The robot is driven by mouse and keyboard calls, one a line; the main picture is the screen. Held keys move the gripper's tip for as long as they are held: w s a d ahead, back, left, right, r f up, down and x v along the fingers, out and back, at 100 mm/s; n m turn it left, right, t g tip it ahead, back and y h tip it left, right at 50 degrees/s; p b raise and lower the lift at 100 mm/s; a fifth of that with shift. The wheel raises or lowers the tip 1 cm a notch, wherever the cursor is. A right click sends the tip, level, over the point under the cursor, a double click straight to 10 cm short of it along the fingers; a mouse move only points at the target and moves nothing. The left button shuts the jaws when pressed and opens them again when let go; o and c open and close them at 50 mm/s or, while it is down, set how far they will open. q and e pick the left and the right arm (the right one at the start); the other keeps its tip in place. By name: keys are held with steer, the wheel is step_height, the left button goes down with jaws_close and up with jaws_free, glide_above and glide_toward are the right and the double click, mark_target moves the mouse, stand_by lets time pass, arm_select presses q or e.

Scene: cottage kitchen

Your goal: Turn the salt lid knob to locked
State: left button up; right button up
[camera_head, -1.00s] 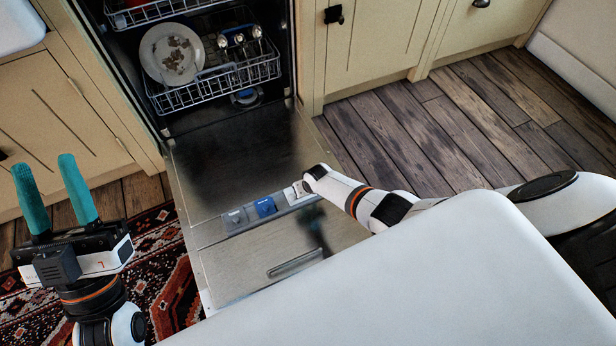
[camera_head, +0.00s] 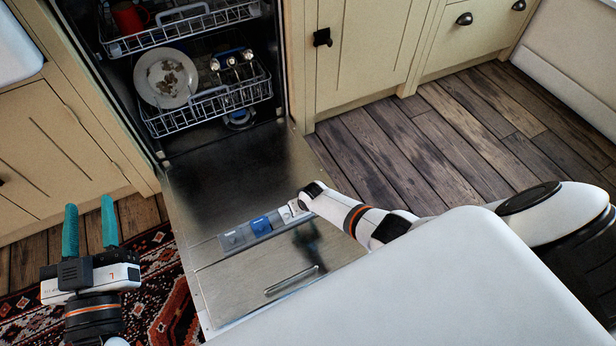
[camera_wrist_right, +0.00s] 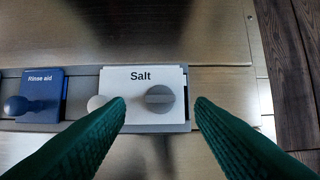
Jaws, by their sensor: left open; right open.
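In the right wrist view a white lid (camera_wrist_right: 118,80) marked "Salt" is set in the dishwasher door. It carries a round grey knob (camera_wrist_right: 160,97) with a bar that lies about level in the picture. A pale rounded handle (camera_wrist_right: 96,103) sits left of the knob, partly behind a fingertip. My right gripper (camera_wrist_right: 160,106) is open with its green fingertips either side of the knob, apart from it in the picture. In the head view my right arm reaches the salt lid (camera_head: 287,213) and hides its fingers. My left gripper (camera_head: 89,228) is open and empty over the rug, left of the door.
The dishwasher door (camera_head: 240,170) lies open, with a blue rinse aid lid (camera_head: 261,226) left of the salt lid. The lower rack (camera_head: 215,108) holds a soiled plate (camera_head: 166,80); a red mug (camera_head: 128,17) is in the upper rack. Wooden floor (camera_head: 410,150) is clear at right.

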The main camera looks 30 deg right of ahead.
steer(key=p+v, duration=0.2)
steer(key=shift+r, duration=0.35)
arm_select(q)
steer(key=s+a+f+g+y+p, duration=0.1)
steer(key=s+a+f+g, duration=0.1)
steer(key=f+g, duration=0.3)
steer(key=s+a+f+g+y, duration=0.1)
steer(key=s+f+g+y, duration=0.1)
steer(key=f+g, duration=0.3)
steer(key=s+a+f+g+y+p, duration=0.1)
steer(key=s+f+g+p, duration=0.1)
steer(key=s, duration=0.3)
steer(key=s+a+f+g+p, duration=0.1)
steer(key=s+a+f+g, duration=0.1)
steer(key=s+f+g, duration=0.1)
steer(key=s+g, duration=0.1)
steer(key=s, duration=0.1)
steer(key=shift+s+a+f+n+y+p, duration=0.2)
steer(key=shift+s+a+n+y+p, duration=0.1)
steer(key=shift+s+n+y+p, duration=0.1)
arm_select(e)
steer(key=v, duration=0.6)
steer(key=shift+s+r, duration=0.2)
steer(key=shift+r, duration=0.05)
